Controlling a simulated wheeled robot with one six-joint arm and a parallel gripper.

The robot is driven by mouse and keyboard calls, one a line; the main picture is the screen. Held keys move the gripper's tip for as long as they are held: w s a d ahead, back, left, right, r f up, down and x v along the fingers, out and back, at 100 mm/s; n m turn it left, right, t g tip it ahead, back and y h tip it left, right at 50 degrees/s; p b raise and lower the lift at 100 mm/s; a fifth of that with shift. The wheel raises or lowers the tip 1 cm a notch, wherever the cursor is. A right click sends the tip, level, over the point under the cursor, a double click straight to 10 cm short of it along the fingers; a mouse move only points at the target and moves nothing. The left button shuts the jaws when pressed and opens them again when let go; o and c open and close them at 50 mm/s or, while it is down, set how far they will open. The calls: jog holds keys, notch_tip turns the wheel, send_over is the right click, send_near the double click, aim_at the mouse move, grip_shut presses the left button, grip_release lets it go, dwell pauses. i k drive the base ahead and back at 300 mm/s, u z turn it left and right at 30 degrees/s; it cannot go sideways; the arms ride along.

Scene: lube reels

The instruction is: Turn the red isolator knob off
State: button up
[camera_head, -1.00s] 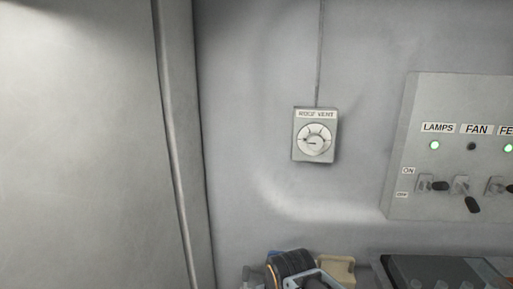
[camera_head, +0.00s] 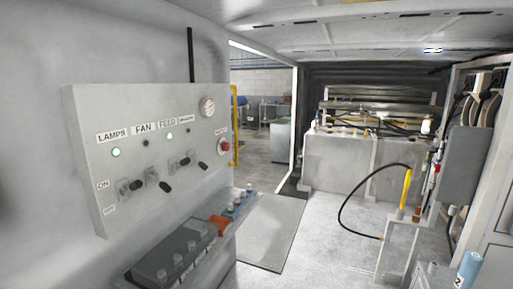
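A grey control panel (camera_head: 85,185) is on the left wall and is seen at an angle. Near its far right edge is a small round red knob (camera_head: 224,147), with a white label above it that is too small to read. The knob's turned position cannot be made out. A round dial gauge (camera_head: 207,106) sits above it. Black-handled switches stand under the LAMPS, FAN and FEED labels, to the left of the knob. The LAMPS and FEED lights are green; the FAN light is dark. My gripper is not in view.
A shelf below the panel holds a dark case (camera_head: 170,258), an orange item (camera_head: 219,224) and small bottles. A yellow grab bar (camera_head: 235,125) stands beside the open doorway. Grey floor (camera_head: 318,250) is clear ahead. A hose stand (camera_head: 398,248) and a blue canister (camera_head: 468,270) are at right.

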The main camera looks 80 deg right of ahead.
aim_at(226, 146)
jog(key=z, duration=3.05)
jog(key=i, duration=2.1)
jog(key=u, duration=1.55)
